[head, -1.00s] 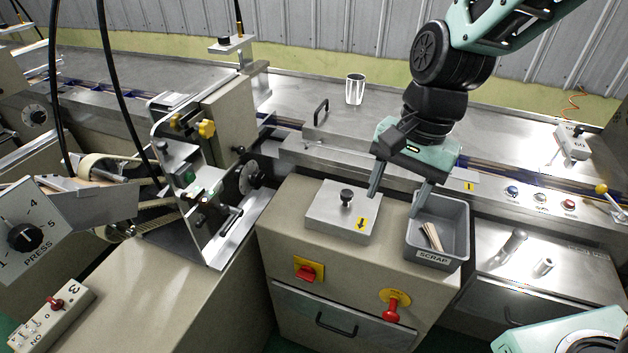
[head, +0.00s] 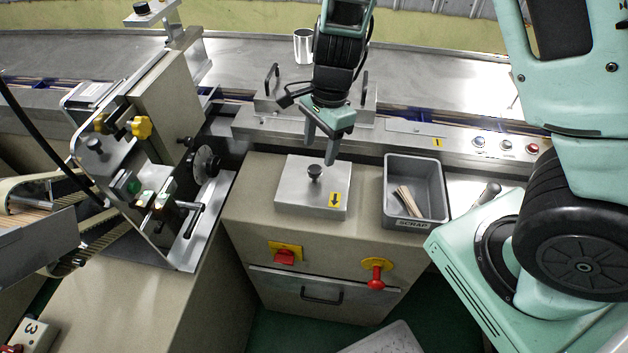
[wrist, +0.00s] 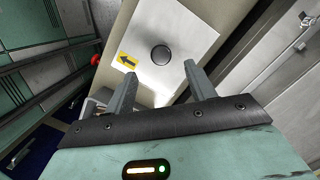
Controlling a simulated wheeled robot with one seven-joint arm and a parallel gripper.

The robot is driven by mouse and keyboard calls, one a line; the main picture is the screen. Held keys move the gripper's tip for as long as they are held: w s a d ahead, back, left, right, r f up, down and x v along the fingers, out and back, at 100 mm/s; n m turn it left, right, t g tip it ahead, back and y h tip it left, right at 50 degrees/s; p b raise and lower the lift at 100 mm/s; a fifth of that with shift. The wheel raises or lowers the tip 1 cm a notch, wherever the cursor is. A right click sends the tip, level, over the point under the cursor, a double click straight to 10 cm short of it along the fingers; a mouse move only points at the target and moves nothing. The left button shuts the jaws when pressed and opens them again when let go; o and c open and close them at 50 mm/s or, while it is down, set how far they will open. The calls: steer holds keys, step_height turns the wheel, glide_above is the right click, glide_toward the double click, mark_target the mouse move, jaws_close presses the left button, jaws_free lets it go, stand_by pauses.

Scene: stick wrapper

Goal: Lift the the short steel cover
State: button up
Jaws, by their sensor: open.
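A low steel cover with a black knob and a yellow arrow label (head: 296,193) lies flat on the beige cabinet top. Its knob (head: 315,172) stands upright near the middle. My gripper (head: 320,150) is open and empty, fingers pointing down, above the cover's far edge just behind the knob in the head view. The wrist view shows the cover (wrist: 185,30) ahead, with the knob (wrist: 161,55) between and beyond the two fingers (wrist: 158,85). No contact shows. Another steel cover with two black handles (head: 266,104) lies on the line behind, partly hidden by my arm.
A grey scrap bin (head: 433,168) with wooden sticks stands right of the knobbed cover. A machine with a yellow knob (head: 141,127) rises at the left. A steel cup (head: 303,45) stands at the back. Red switches (head: 284,256) are on the cabinet front.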

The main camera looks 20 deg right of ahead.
mark_target(315, 169)
steer(key=f, duration=0.5)
steer(key=a+f, duration=0.1)
steer(key=f, duration=0.1)
steer(key=shift+a+f, duration=0.1)
steer(key=shift+f, duration=0.2)
jaws_close()
